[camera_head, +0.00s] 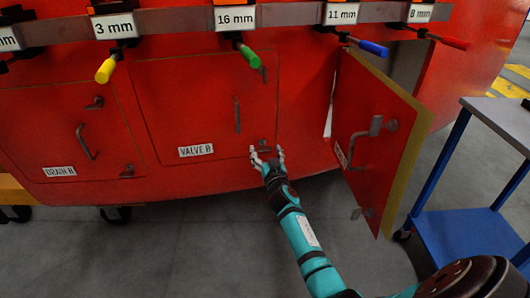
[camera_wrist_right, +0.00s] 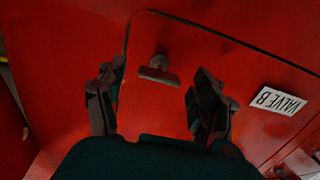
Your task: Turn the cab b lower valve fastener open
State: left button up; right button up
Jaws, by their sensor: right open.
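The VALVE B panel (camera_head: 180,100) is a red door, shut in the red nosecone. Its lower fastener (camera_wrist_right: 158,70) is a small dark T-shaped latch near the panel corner in the wrist view; in the head view it is partly hidden by my right gripper. My right gripper (camera_head: 266,153) is at the panel's lower right corner. In the wrist view my right gripper (camera_wrist_right: 157,95) is open, its dark fingers on either side of the fastener and apart from it. I cannot tell the exact gap in depth. My left gripper is not in view.
An open red door (camera_head: 370,140) with a yellowish edge stands out to the right of my right gripper. The DRAIN B panel (camera_head: 75,135) is shut at left. Tools with coloured handles, such as the green one (camera_head: 248,55), hang above. A blue cart (camera_head: 465,220) stands at right.

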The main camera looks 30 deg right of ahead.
jog(key=shift+x, duration=0.9)
jog(key=shift+c, duration=0.2)
jog(key=c, duration=1.2)
